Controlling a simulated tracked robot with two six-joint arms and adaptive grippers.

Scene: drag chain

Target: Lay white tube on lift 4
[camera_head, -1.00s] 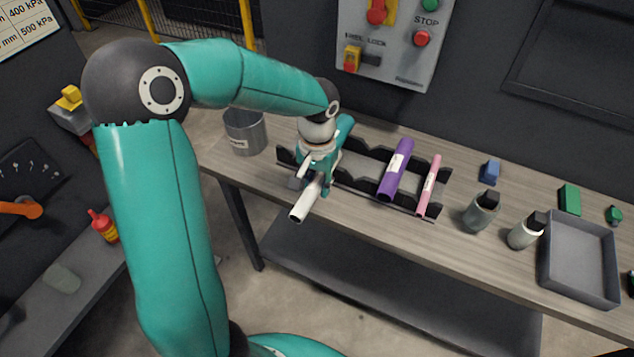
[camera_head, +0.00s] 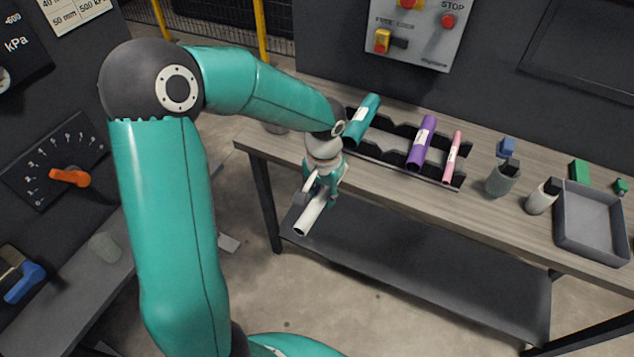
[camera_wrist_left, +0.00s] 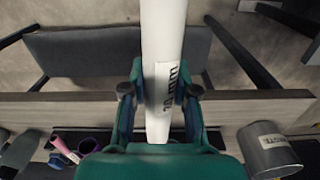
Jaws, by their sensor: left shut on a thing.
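My left gripper (camera_head: 322,192) is shut on the white tube (camera_head: 309,217) and holds it in front of the table's front edge, above the lower shelf. In the left wrist view the white tube (camera_wrist_left: 163,50) runs upright between the fingers of the left gripper (camera_wrist_left: 160,92), with a printed label partly readable. On the table a dark rack (camera_head: 390,153) with notched rails holds a teal tube (camera_head: 362,120), a purple tube (camera_head: 422,142) and a thin pink tube (camera_head: 452,157). I see no lift marked 4. My right gripper is not in view.
The wooden table (camera_head: 490,210) carries a grey tray (camera_head: 562,243), two bottles and blue and green blocks at the right. A grey metal can (camera_wrist_left: 268,150) stands on it, mostly hidden by my arm in the head view. The lower shelf (camera_head: 430,275) is bare.

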